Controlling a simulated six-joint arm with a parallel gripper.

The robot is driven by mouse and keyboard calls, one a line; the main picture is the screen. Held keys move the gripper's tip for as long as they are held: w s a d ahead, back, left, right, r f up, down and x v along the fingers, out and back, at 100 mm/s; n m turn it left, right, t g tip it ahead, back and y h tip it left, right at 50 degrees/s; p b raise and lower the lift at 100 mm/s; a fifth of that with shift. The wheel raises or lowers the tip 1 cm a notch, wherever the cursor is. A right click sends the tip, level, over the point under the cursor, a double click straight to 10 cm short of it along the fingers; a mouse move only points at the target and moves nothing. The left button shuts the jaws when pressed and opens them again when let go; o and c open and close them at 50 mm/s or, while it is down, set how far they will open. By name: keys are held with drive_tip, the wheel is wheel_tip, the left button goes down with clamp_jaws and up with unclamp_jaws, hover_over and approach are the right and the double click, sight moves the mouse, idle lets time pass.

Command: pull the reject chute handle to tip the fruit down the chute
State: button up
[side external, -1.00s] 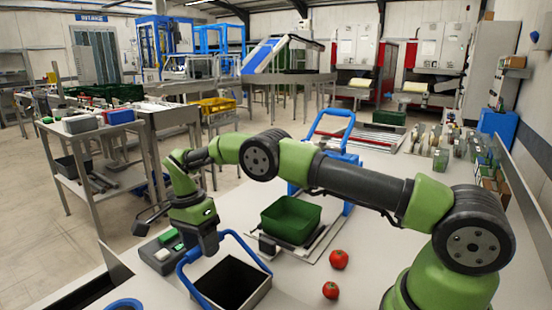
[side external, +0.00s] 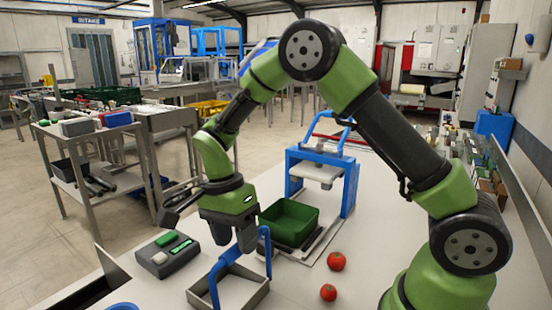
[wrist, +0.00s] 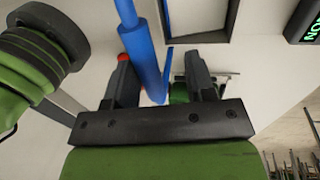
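The chute handle (side external: 213,287) is a blue bar frame over a shallow grey chute box (side external: 242,291), standing roughly upright in the side view. My gripper (side external: 232,244) points down at its top bar. In the wrist view, the blue handle (wrist: 143,58) runs between my gripper's fingers (wrist: 160,80), close to the left one, with a clear gap at the right one. The fingers are open; contact with the bar cannot be told. The box floor looks pale, with no fruit seen on it. Two red tomatoes (side external: 336,261) (side external: 328,292) lie on the white table.
A green crate (side external: 289,224) stands behind the box, with a blue-framed press (side external: 345,190) beyond. A control box (side external: 166,255) with green lit parts is at the left. The table around the tomatoes is clear.

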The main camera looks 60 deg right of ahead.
drive_tip(key=s+r+n+t+y, duration=0.1)
drive_tip(key=s+r+n+t, duration=0.2)
drive_tip(key=r, duration=1.2)
drive_tip(key=shift+s+d+r+n+t, duration=0.35)
drive_tip(key=shift+s+n, duration=1.15)
drive_tip(key=shift+s, duration=1.05)
drive_tip(key=shift+s+a, duration=0.1)
drive_tip(key=s+r+n+t+y, duration=0.1)
drive_tip(key=s+r+n+t, duration=0.1)
drive_tip(key=s+n+t, duration=0.45)
drive_tip(key=w+f+m+g+h, duration=0.2)
drive_tip(key=w+f+m+g, duration=0.6)
drive_tip(key=w+m+g, duration=0.3)
wheel_tip(320, 180, down, 10)
drive_tip(key=m, duration=0.1)
drive_tip(key=shift+s+a+t, duration=0.25)
drive_tip(key=shift+s+t, duration=0.1)
drive_tip(key=shift+t, duration=0.05)
